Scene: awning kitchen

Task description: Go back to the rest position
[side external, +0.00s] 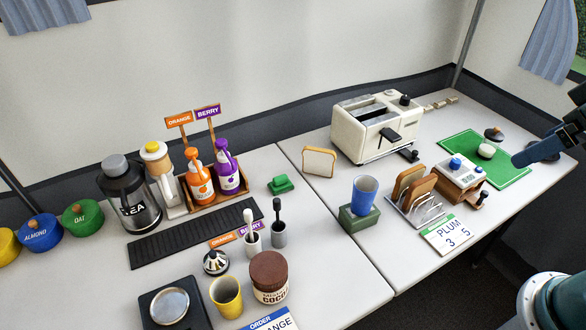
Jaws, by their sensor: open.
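My gripper (538,151) is at the right edge of the side external view, above the right end of the counter and just right of the green mat (512,176). It is open, and nothing shows between its fingers. Part of the gripper and most of the arm are cut off by the picture edge.
A white toaster (365,128) stands at the back. Bottles, canisters and a cocoa jar (269,277) crowd the left counter. Bare counter lies between toaster and mat.

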